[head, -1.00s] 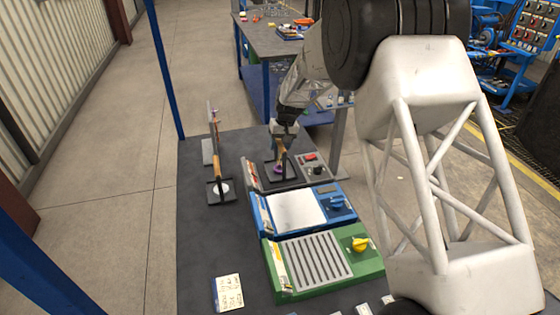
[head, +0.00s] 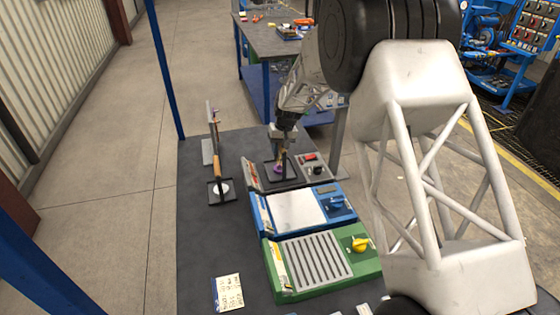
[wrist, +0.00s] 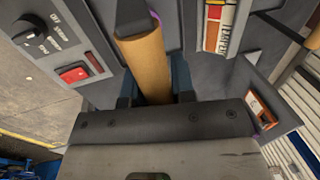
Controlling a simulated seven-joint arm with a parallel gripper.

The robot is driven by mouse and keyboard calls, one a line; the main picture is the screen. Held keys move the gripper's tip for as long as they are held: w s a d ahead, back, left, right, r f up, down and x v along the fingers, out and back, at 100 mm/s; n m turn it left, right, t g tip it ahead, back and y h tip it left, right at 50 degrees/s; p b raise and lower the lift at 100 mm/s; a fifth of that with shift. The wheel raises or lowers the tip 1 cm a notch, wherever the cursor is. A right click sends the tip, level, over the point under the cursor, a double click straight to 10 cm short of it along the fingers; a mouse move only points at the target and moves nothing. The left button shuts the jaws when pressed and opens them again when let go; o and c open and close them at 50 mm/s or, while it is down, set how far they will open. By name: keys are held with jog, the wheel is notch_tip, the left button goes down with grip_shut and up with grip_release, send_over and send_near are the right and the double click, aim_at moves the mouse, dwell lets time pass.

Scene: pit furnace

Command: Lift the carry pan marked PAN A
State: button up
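A carry pan with an upright wooden handle (wrist: 150,65) stands on the dark unit at the far end of the bench. My gripper (wrist: 155,88) reaches down over this handle, with one dark finger on each side. No clear gap shows beside the handle, but I cannot tell whether the fingers press on it. I cannot read PAN A on either pan.
The dark unit (head: 318,172) has a red switch (wrist: 74,74) and a black knob (wrist: 30,30). A blue unit (head: 297,210) and a green unit (head: 318,262) stand nearer. A note card (head: 229,292) lies front left. The bench's left side is mostly bare.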

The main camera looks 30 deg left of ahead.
grip_shut()
jog(key=shift+r, duration=0.2)
jog(key=shift+r, duration=1.75)
jog(key=s+d+r, duration=0.1)
jog(key=s+d, duration=0.9)
jog(key=s, duration=0.2)
jog(key=shift+d, duration=0.25)
jog(key=shift+r, duration=0.1)
